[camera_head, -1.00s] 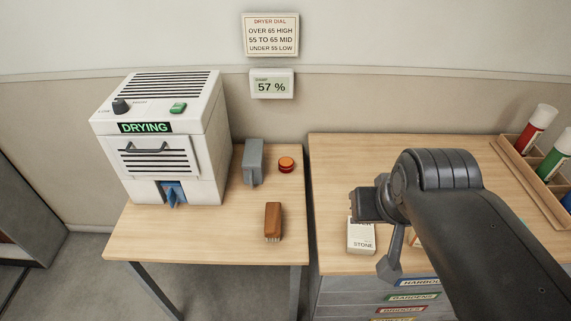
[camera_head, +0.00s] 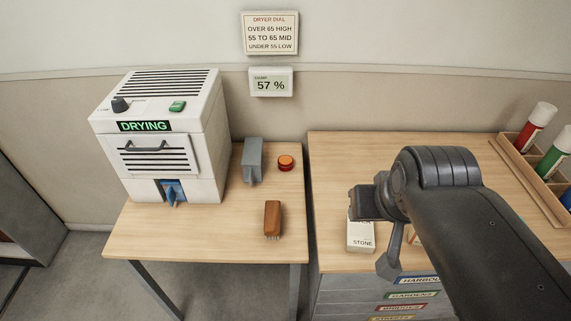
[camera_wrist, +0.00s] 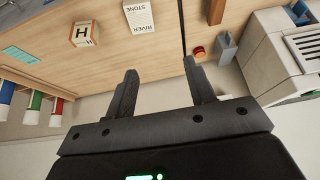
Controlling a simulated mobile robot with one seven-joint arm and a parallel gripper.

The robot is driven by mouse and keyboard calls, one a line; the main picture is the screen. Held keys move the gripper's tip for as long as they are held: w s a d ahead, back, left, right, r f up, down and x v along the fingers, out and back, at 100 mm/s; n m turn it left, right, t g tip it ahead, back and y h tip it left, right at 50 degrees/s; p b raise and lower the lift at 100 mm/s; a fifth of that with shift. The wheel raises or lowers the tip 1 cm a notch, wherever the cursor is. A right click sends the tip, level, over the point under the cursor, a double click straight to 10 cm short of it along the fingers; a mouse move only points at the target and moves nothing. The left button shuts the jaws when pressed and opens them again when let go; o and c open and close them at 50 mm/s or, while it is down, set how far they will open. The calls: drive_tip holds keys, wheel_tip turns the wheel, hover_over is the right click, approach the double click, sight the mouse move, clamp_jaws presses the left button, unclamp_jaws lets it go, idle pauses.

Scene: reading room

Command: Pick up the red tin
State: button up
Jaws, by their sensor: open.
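A small round red tin (camera_head: 285,163) with an orange-red top sits on the left wooden table, near its right edge and beside a grey upright block. It also shows in the wrist view (camera_wrist: 199,53), beyond the right-hand finger. My gripper (camera_wrist: 160,85) is open and empty, with its two dark fingers spread apart. It is away from the tin and not touching it. In the head view my arm is over the right cabinet, and the fingers cannot be made out clearly.
The grey block (camera_head: 252,160) and a brown brush (camera_head: 272,219) stand near the tin. A white dryer (camera_head: 158,150) fills the table's left. A white STONE box (camera_head: 361,241) is below my wrist. A rack (camera_head: 528,183) with coloured tubes is at right. A narrow gap separates table and cabinet.

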drive_tip(key=o, duration=0.6)
drive_tip(key=n+y, duration=0.1)
drive_tip(key=n, duration=0.1)
hover_over(286, 160)
drive_tip(key=s+d, duration=0.1)
drive_tip(key=s, duration=0.5)
wheel_tip(286, 160, down, 25)
drive_tip(key=x, duration=0.6)
drive_tip(key=shift+w+f, duration=0.1)
drive_tip(key=shift+w, duration=0.05)
drive_tip(key=shift+w+x, duration=0.2)
drive_tip(key=shift+x, duration=2.4)
